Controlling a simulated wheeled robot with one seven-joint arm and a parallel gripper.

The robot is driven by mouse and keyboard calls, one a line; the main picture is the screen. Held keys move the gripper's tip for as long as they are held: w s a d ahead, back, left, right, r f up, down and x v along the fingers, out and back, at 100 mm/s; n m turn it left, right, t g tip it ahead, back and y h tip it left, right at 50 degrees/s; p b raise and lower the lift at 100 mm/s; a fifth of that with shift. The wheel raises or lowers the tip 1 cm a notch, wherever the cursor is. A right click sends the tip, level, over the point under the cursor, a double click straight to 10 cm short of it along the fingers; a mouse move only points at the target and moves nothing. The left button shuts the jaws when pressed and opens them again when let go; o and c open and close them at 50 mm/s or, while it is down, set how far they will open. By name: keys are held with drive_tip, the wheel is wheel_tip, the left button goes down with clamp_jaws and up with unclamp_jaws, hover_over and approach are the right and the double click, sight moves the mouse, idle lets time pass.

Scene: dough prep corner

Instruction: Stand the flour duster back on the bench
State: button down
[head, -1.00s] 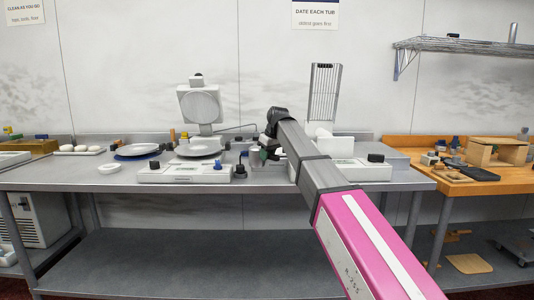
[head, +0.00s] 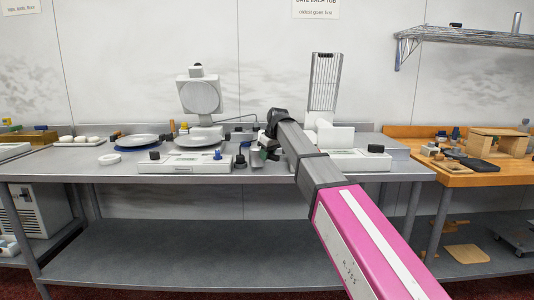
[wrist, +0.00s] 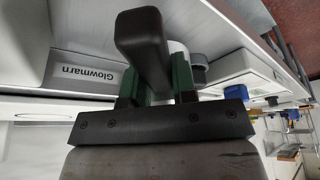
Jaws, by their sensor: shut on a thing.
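My gripper (wrist: 158,84) has its green fingers closed on a dark, round-ended bar, which I take to be part of the flour duster (wrist: 143,38). The bar points up and away from the palm in the wrist view. A white and grey round shape shows just behind it; I cannot tell if it belongs to the duster. In the head view my gripper (head: 267,152) is over the back part of the steel bench (head: 110,170), mostly hidden behind my wrist. The held thing is hardly visible there, and whether it touches the bench is unclear.
A white scale (head: 185,163) stands left of my gripper, with a small dark bottle (head: 240,160) between them. Another white unit (head: 350,160) stands to the right, partly behind my arm. A blue plate (head: 130,144) is further left. A wooden bench (head: 460,178) adjoins on the right.

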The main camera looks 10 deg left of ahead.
drive_tip(key=shift+f, duration=0.8)
idle(0.4)
drive_tip(key=c, duration=0.8)
unclamp_jaws()
drive_tip(key=shift+c, duration=0.2)
drive_tip(key=shift+r, duration=0.1)
drive_tip(key=v, duration=1)
drive_tip(key=shift+d+r, duration=0.15)
drive_tip(key=shift+r, duration=0.15)
drive_tip(key=shift+s, duration=0.1)
